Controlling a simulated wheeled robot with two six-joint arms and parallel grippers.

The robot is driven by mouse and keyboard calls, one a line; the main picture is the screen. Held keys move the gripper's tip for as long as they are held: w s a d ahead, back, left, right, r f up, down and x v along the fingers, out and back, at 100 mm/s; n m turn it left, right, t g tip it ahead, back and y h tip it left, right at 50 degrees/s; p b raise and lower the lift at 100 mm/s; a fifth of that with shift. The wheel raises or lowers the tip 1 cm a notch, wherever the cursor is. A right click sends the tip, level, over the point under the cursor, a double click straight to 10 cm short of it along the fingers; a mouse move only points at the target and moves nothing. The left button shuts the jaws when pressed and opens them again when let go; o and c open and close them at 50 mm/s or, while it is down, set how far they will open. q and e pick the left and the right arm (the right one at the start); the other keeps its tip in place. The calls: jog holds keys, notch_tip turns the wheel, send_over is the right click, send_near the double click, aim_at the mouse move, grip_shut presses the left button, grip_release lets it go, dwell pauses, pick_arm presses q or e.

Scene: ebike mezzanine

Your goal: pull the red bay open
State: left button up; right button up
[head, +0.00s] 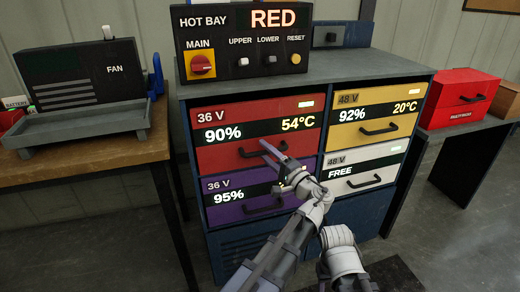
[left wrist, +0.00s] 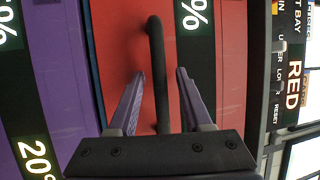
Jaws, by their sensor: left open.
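The red bay (head: 222,136) is the upper left drawer front of the cabinet, marked 36 V, 90% and 54°C. It looks flush with its neighbours. Its black bar handle (head: 250,153) is partly behind my left gripper (head: 273,153). In the left wrist view, the red front (left wrist: 128,50) fills the middle and the handle (left wrist: 155,50) runs up the picture. My left gripper's purple fingers (left wrist: 161,72) are open, one on each side of the handle, with gaps beside it. Of my right arm only a white link shows at the bottom; its gripper is out of view.
A purple bay (head: 225,190) is below, a yellow bay (head: 375,112) and a white bay (head: 350,170) to the right. The control box (head: 243,40) reading HOT BAY RED stands on top. A bench with a grey tray (head: 80,130) is left; a red box (head: 460,97) is right.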

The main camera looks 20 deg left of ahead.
pick_arm(q)
jog(key=shift+c, duration=0.3)
grip_shut()
dwell(1.1)
